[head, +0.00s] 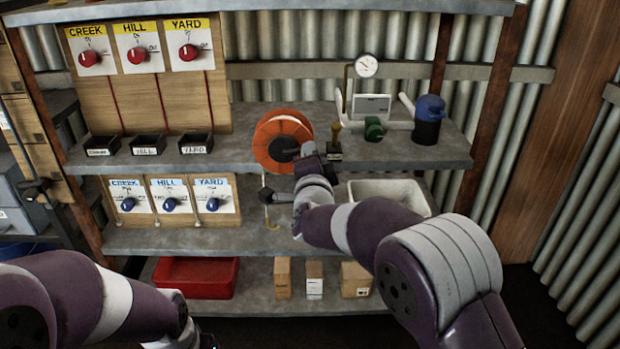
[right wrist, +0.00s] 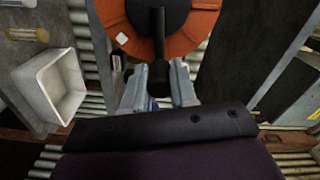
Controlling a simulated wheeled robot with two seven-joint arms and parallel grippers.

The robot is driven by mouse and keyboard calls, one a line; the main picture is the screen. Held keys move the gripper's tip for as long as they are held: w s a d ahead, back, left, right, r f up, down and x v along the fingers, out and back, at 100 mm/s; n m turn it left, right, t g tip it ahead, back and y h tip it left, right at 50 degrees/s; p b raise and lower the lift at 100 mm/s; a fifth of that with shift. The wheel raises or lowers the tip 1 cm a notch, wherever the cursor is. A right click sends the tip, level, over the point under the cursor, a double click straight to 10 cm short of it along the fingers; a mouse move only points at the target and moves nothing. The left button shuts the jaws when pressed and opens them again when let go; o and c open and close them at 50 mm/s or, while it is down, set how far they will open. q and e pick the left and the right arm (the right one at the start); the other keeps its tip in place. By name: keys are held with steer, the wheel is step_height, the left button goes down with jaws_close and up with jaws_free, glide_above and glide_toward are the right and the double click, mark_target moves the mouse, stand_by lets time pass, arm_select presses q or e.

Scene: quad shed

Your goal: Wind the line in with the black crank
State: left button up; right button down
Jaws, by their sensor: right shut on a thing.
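An orange reel (head: 272,143) with a dark hub stands at the middle shelf, in front of the corrugated wall. Its black crank (right wrist: 158,35) shows in the right wrist view, running from the hub down between my fingers. My right gripper (right wrist: 159,88) is shut on the crank's knob end; in the head view the right gripper (head: 304,152) is at the reel's right side, partly hiding it. A pale line (head: 264,190) hangs below the reel to a hook near the lower shelf. My left arm is at the lower left; its gripper is not clearly visible.
A white basin (head: 388,192) is right of my right forearm. Switch panels (head: 140,60) stand left. A red tray (head: 196,277) and boxes sit below.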

steer(key=a+f+m+b, duration=0.3)
steer(key=f+m+b, duration=0.3)
steer(key=m+b, duration=0.7)
steer(key=b, duration=0.3)
steer(key=shift+f+m+b, duration=0.2)
steer(key=shift+m+b, duration=0.1)
steer(key=shift+b, duration=0.05)
steer(key=c, duration=0.9)
jaws_free()
